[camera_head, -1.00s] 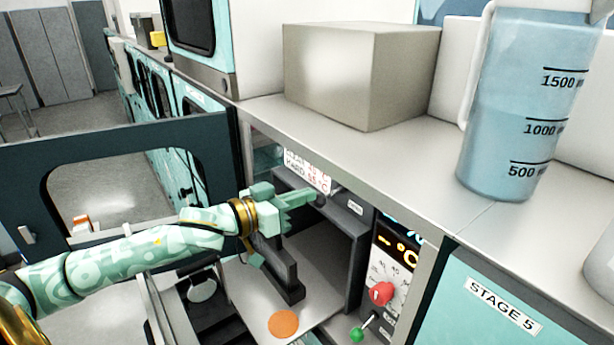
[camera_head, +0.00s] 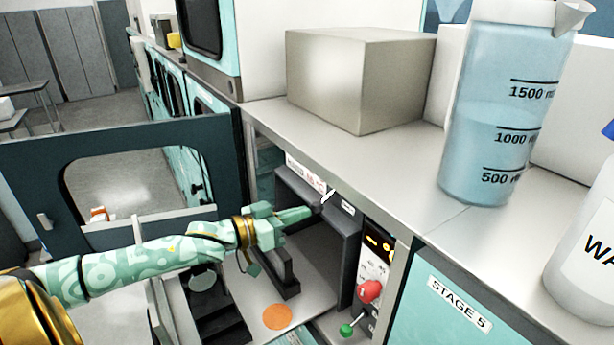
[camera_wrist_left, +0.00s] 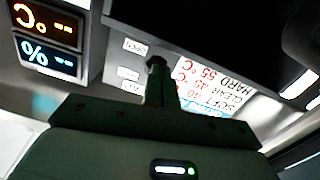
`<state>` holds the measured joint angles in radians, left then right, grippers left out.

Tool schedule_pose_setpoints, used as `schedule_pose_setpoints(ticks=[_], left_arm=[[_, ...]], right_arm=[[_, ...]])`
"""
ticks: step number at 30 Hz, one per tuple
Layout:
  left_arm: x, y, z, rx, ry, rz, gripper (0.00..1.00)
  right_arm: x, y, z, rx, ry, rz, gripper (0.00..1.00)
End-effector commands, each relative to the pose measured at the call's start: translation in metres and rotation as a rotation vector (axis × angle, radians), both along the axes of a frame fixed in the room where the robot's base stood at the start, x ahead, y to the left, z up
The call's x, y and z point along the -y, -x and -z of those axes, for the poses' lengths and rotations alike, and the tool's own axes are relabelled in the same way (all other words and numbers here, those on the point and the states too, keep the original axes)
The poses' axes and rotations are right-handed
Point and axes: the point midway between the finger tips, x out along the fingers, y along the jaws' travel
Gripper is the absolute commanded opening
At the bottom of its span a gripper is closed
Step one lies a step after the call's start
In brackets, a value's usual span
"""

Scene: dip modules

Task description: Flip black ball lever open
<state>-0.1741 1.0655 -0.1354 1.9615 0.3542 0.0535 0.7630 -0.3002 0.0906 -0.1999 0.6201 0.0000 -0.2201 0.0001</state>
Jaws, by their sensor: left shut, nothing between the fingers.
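The black ball lever (camera_head: 317,208) is on the dark panel at the top of the open machine bay, under the counter edge. A short pale rod shows beside its dark ball. My left gripper (camera_head: 300,214) is shut and empty, its fingertips right at the ball. In the left wrist view the dark ball (camera_wrist_left: 160,62) shows just beyond the shut fingertips (camera_wrist_left: 158,88), near a label reading OPEN. I cannot tell whether they touch. The lever's arm is mostly hidden there. My right gripper is not in view.
A red knob (camera_head: 369,291) and a green ball lever (camera_head: 346,329) sit at the bay's right. An open windowed door (camera_head: 215,150) stands left. An orange disc (camera_head: 277,316) lies on the bay's tray. A box (camera_head: 345,75) and a jug (camera_head: 500,130) stand on the counter.

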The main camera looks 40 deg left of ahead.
Motion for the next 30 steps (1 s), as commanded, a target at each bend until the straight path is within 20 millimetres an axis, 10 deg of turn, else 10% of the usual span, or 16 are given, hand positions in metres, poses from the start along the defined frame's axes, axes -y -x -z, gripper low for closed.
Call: schedule_pose_setpoints(ticks=[14,30], left_arm=[[-0.002,0.003,0.003,-0.005,-0.001,-0.001,0.0],[-0.028,0.062,-0.002,-0.003,0.0,-0.001,0.0]], right_arm=[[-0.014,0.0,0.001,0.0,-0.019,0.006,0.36],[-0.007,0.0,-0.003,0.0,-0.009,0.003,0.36]])
